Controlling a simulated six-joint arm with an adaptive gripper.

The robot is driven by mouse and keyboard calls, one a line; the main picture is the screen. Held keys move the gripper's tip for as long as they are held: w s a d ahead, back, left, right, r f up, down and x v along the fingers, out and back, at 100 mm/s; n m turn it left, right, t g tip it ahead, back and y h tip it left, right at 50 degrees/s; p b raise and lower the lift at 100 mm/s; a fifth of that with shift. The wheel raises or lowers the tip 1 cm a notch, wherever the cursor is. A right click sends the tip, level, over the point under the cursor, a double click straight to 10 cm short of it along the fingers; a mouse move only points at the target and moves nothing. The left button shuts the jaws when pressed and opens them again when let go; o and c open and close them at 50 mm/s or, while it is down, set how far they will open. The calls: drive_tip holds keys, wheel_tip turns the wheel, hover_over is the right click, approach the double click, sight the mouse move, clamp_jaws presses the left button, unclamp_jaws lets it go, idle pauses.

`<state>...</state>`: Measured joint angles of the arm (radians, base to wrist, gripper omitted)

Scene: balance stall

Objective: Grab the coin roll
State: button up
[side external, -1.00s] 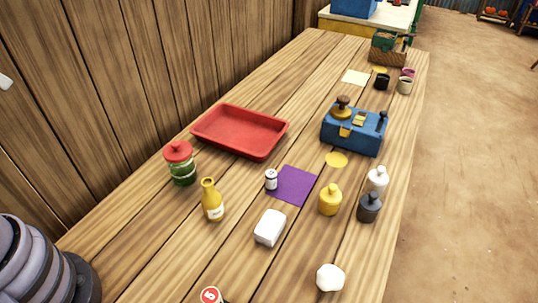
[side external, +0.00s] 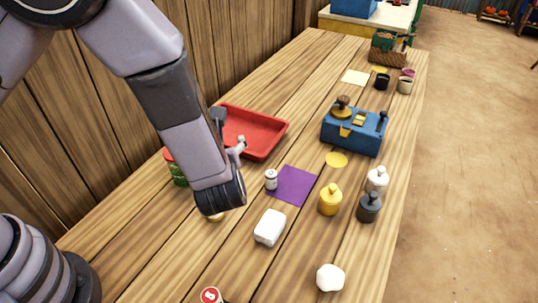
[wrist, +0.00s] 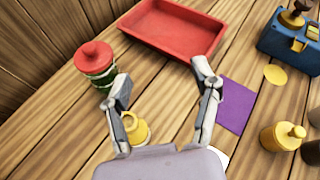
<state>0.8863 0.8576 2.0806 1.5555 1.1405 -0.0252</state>
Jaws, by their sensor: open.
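A small white-and-grey cylinder (side external: 271,180), which looks like the coin roll, stands upright at the left edge of a purple mat (side external: 296,187). I cannot be sure that it is the roll. In the wrist view the purple mat (wrist: 238,105) shows right of my gripper (wrist: 163,76); the cylinder is not visible there, probably behind the right finger. My gripper is open with nothing between its fingertips. In the side view my gripper (side external: 228,132) is partly hidden by my wrist, up and left of the cylinder, in front of the red tray.
An empty red tray (side external: 262,135) lies behind. A white block (side external: 270,228), yellow pot (side external: 330,201) and blue box (side external: 352,132) stand around the mat.

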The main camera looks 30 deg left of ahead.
drive_tip(key=s+d+f+m+h, duration=0.1)
drive_tip(key=d+f+m, duration=0.1)
drive_tip(key=f, duration=0.1)
drive_tip(key=s+d+f+m+t+h, duration=0.1)
drive_tip(key=d+f+m+h, duration=0.1)
drive_tip(key=d+f, duration=0.1)
drive_tip(key=d+f+m+t+h, duration=0.1)
drive_tip(key=d+f+m, duration=0.2)
drive_tip(key=f, duration=0.1)
drive_tip(key=shift+s+f, duration=0.35)
drive_tip(key=shift+s, duration=0.05)
approach(270, 179)
drive_tip(key=x, duration=0.4)
drive_tip(key=shift+s+f, duration=0.15)
drive_tip(key=shift+f, duration=0.05)
drive_tip(key=shift+x, duration=3.2)
drive_tip(key=shift+r, duration=0.2)
clamp_jaws()
